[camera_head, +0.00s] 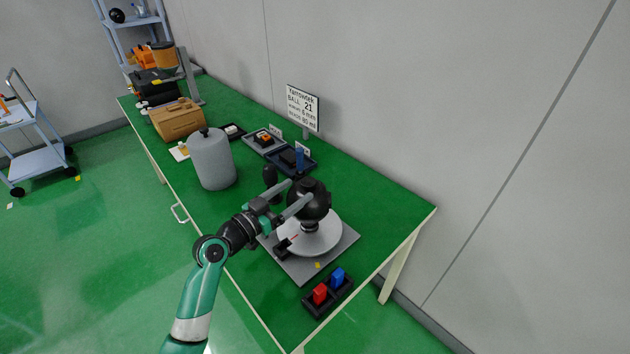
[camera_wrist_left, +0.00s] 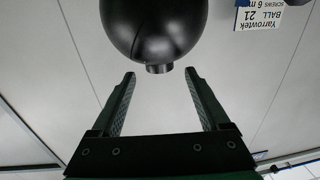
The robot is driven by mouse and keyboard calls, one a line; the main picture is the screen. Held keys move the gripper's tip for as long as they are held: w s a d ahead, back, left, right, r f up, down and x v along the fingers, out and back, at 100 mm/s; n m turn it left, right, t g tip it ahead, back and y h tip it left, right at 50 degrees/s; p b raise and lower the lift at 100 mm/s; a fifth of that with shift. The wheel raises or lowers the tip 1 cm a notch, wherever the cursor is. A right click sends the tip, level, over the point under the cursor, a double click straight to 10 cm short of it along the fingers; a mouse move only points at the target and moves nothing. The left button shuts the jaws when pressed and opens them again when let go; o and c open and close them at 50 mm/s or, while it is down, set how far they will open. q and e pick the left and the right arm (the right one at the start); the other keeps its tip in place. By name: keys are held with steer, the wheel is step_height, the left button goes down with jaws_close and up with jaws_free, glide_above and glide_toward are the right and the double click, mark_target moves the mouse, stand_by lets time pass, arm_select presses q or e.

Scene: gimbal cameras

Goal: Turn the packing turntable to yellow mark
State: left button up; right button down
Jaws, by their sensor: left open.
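The packing turntable is a light grey round disc (camera_head: 325,240) on a flat grey square base (camera_head: 345,240). A small yellow mark (camera_head: 318,265) is on the base at the disc's front edge. A black block (camera_head: 283,248) with a thin red line beside it sits at the disc's left edge. A black ball-shaped camera (camera_head: 316,200) stands on the disc; it also shows in the left wrist view (camera_wrist_left: 155,28). My left gripper (camera_head: 300,190) is open and empty, with its fingertips close to the ball. In the wrist view, a short stub on the ball lies between the fingertips.
A black tray with red and blue blocks (camera_head: 320,294) lies in front of the base. A grey cylinder (camera_head: 212,160), a brown box (camera_head: 178,120) and small parts trays (camera_head: 264,142) stand farther back. A sign (camera_head: 303,108) stands near the wall. The green table is clear right of the turntable.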

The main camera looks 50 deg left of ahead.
mark_target(314, 179)
arm_select(q)
steer(key=w, duration=0.2)
steer(key=w+b, duration=0.1)
steer(key=w, duration=0.2)
steer(key=w+a, duration=0.1)
steer(key=w, duration=0.2)
steer(key=shift+b, duration=0.3)
jaws_close()
